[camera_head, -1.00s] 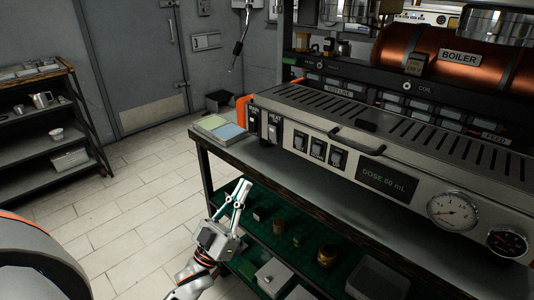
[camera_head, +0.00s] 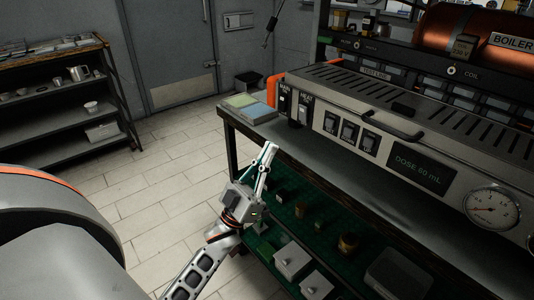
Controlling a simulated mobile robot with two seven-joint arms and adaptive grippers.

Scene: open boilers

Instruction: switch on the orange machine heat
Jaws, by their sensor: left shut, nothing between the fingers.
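The machine (camera_head: 345,105) stands on the bench, with an orange panel (camera_head: 273,90) at its left end. On its front, the dark MAIN switch (camera_head: 285,102) is at the far left, and the HEAT switch (camera_head: 304,112) is just right of it. I cannot tell the position of either switch. My left gripper (camera_head: 271,148) is shut and empty, its fingers pointing up beside the bench's front edge. It is below and left of the HEAT switch, apart from it. My right gripper is not in view.
Green and blue pads (camera_head: 250,107) lie on the bench's left end. A handle (camera_head: 393,127) sticks out from the machine front. Small jars and boxes stand on the green lower shelf (camera_head: 292,208). The tiled floor at left is clear up to a dark shelf unit (camera_head: 60,105).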

